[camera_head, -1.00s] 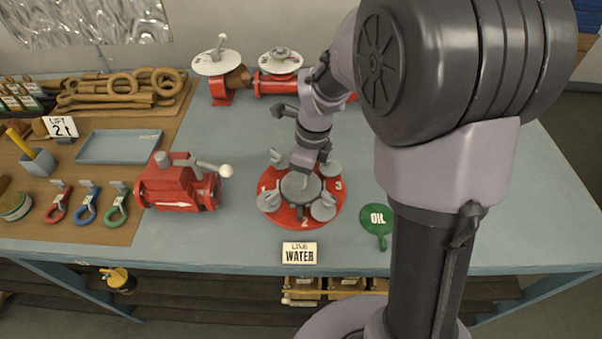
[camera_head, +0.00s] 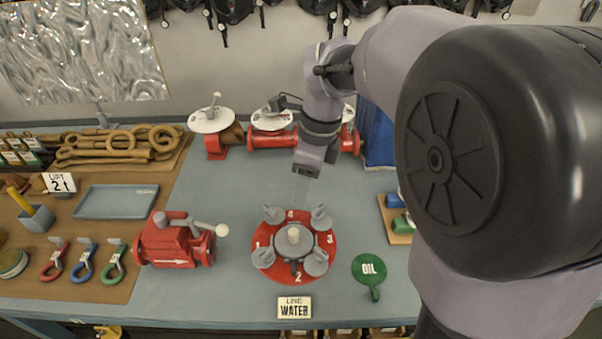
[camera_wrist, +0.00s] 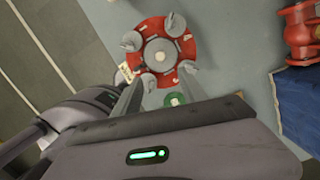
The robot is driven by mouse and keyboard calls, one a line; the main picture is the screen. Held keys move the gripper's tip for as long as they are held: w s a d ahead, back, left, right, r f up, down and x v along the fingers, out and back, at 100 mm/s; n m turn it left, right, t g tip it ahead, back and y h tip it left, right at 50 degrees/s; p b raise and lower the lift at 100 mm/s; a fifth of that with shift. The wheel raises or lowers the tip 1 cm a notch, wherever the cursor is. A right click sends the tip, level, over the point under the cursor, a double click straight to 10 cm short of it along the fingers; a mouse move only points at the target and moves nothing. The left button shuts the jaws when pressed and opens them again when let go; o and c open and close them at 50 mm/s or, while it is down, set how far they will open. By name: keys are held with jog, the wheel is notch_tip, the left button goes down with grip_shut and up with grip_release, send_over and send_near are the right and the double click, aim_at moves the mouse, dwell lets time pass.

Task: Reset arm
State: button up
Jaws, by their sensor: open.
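My gripper (camera_head: 308,180) hangs above the bench behind the round red plate, raised clear of it and pointing down. In the wrist view my gripper (camera_wrist: 135,98) shows two fingers apart with nothing between them. The red plate (camera_head: 262,242) carries numbers, several grey clamp-like pieces around its rim and a grey round hub (camera_head: 294,238) with a pale knob in the middle. In the wrist view the red plate (camera_wrist: 187,48) lies beyond the fingertips.
A red valve body (camera_head: 175,243) stands left of the plate. Red pipe fittings with white discs (camera_head: 211,120) stand at the back. A blue tray (camera_head: 117,202) lies left.

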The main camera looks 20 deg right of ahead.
jog(key=shift+f, duration=0.1)
dwell(0.3)
jog(key=s+a+f+n+t+b, duration=0.2)
jog(key=s+f+n+b, duration=0.3)
jog(key=s+n, duration=0.3)
jog(key=s+a+f+n+t+b, duration=0.2)
jog(key=s+a+f+n+b, duration=0.2)
jog(key=s+n+b, duration=0.4)
jog(key=s+n, duration=0.1)
jog(key=n, duration=0.3)
jog(key=shift+s+f+t, duration=0.25)
jog(key=shift+f+t, duration=0.15)
